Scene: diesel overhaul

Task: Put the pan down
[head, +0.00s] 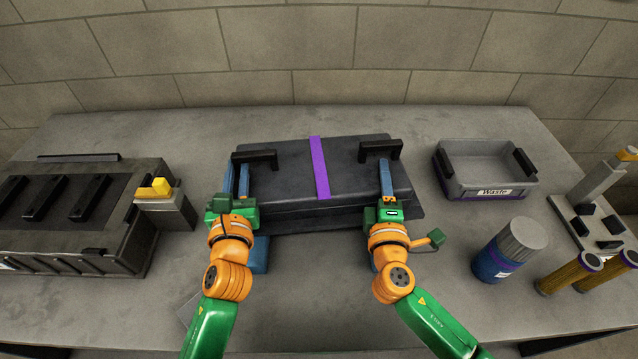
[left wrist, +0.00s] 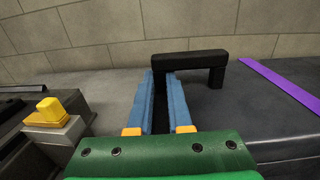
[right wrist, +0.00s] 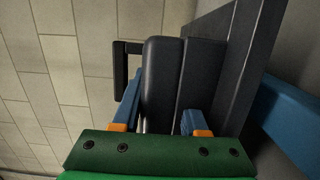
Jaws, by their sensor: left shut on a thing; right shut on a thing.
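The pan (head: 270,175) is a wide dark grey box shape with a purple stripe (head: 319,167) across its top and a black handle near each end. My left gripper (head: 238,180) is at its left end, fingers on either side of the left handle's leg (left wrist: 160,88). My right gripper (head: 386,175) is turned sideways at the front right. In the right wrist view its fingers (right wrist: 160,110) straddle the pan's dark edge, with the right handle (right wrist: 120,70) beyond. I cannot tell whether the pan touches the bench.
A blue block (head: 260,255) shows at the pan's front left on the grey bench (head: 330,290). The dark engine block (head: 80,215) and a yellow-topped block (head: 160,200) stand left. A waste bin (head: 468,188), blue canister (head: 508,252) and brass cylinders (head: 570,275) stand right.

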